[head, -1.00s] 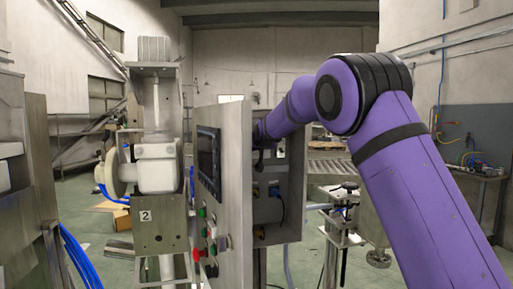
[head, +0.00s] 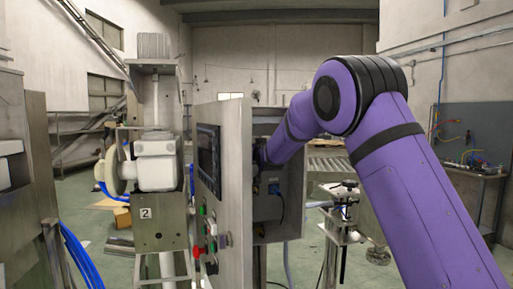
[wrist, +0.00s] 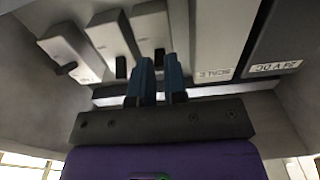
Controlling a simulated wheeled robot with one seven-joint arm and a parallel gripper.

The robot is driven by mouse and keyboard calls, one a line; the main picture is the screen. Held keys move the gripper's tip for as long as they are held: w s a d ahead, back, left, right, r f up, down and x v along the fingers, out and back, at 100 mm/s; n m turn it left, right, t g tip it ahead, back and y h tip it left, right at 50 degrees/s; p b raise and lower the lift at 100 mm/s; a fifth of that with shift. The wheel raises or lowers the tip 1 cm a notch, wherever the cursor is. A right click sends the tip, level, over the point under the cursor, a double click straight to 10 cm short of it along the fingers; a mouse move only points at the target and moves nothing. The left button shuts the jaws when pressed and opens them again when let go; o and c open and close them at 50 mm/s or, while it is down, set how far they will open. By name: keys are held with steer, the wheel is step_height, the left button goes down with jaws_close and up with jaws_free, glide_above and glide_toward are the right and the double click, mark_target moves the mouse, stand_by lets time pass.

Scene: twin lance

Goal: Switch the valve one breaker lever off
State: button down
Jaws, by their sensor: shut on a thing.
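In the wrist view a row of pale breakers shows inside the cabinet, each with a small black lever: a left breaker (wrist: 68,45), a middle breaker (wrist: 108,40) and a right breaker (wrist: 150,22). My gripper (wrist: 160,66) has two blue fingers, close together, at the right breaker. They are shut on its black lever (wrist: 159,56), which shows between the fingertips. The levers of the left breaker (wrist: 66,69) and middle breaker (wrist: 121,67) stand free. I cannot read which breaker is valve one. In the head view my gripper is hidden inside the cabinet (head: 290,180).
Grey panels right of the breakers carry labels, a "SCALE" label (wrist: 216,74) and a "24 V DC" label (wrist: 275,66). The open cabinet door (head: 236,190) stands left of my arm. A machine marked 2 (head: 158,165) is further left.

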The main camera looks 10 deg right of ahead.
steer(key=shift+w+f+t, duration=0.1)
steer(key=shift+f+t, duration=0.3)
steer(key=shift+t, duration=0.5)
steer(key=shift+w+f+t, duration=0.1)
steer(key=shift+f+t, duration=0.25)
steer(key=shift+t, duration=0.55)
steer(key=shift+w+f+t, duration=0.1)
steer(key=shift+f+t, duration=0.3)
steer(key=shift+t, duration=0.5)
steer(key=c, duration=1.2)
jaws_free()
steer(key=shift+o, duration=0.2)
steer(key=v, duration=1)
steer(key=shift+s+f, duration=0.3)
steer(key=shift+f, duration=0.05)
steer(key=shift+r, duration=0.1)
